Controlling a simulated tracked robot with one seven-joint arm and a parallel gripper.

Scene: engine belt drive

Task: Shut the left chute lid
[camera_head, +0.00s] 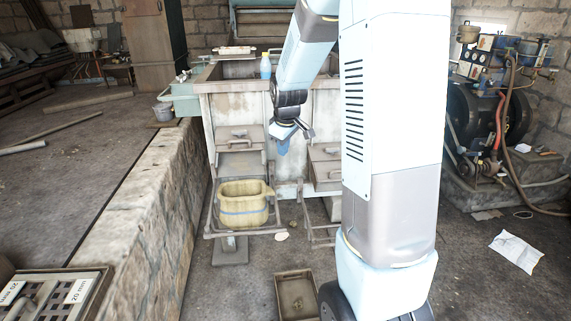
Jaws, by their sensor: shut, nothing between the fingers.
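The left chute lid (239,133) is a grey-brown panel with a small handle, low on the front of a worn pale hopper. Below it a chute slopes down above a yellowish basket (242,205), which sits on a metal stand. I cannot tell from here how far the lid is open. My gripper (284,148) points downward, shut and empty, to the right of the left lid. It appears apart from the lid.
A second chute (325,152) is to the right, partly hidden by my arm. A blue bottle (265,66) stands on the hopper top. A shallow tray (297,295) lies on the floor. A stone wall (150,205) runs along the left. An engine (490,110) stands at right.

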